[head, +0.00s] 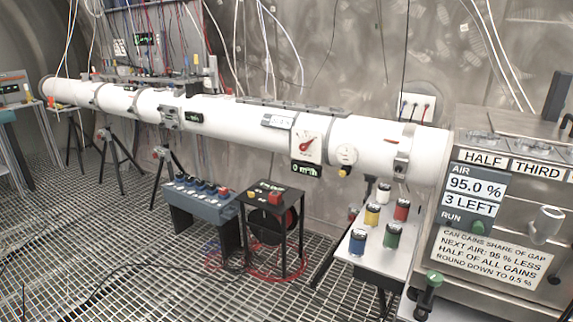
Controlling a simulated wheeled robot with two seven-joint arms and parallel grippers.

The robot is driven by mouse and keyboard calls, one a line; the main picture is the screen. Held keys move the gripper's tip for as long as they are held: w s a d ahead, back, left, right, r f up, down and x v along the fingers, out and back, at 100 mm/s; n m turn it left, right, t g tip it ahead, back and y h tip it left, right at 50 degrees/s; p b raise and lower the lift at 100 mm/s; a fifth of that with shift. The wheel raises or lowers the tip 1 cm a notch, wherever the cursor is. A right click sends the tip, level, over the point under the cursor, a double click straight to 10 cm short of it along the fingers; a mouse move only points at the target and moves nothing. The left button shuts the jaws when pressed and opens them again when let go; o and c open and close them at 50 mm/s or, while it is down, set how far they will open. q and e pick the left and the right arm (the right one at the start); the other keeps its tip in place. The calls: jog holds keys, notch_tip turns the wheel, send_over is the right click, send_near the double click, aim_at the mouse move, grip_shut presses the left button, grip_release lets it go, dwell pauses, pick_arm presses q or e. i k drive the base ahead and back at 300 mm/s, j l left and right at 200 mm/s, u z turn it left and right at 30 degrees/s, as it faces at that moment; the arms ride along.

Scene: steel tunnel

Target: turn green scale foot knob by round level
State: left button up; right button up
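No scale with a foot knob and no round level can be made out in the head view. A green knob-like cap (434,279) tops a dark stem at the lower front left corner of the steel machine (500,265); I cannot tell whether it belongs to a scale. A green RUN button (478,228) sits on the machine's panel, which reads AIR 95.0 % and 3 LEFT. A green-labelled jar (392,236) stands on the white shelf. Neither of my grippers is in view.
A long white tube (230,118) on tripods crosses the scene, with a red-needle gauge (306,142). Several coloured jars stand on the white shelf (367,270). A grey switch box (202,200) and a black-framed reel stand (272,225) are on the grated floor. The grating at front left is clear.

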aim_at(435, 279)
jog(key=z, duration=1.4)
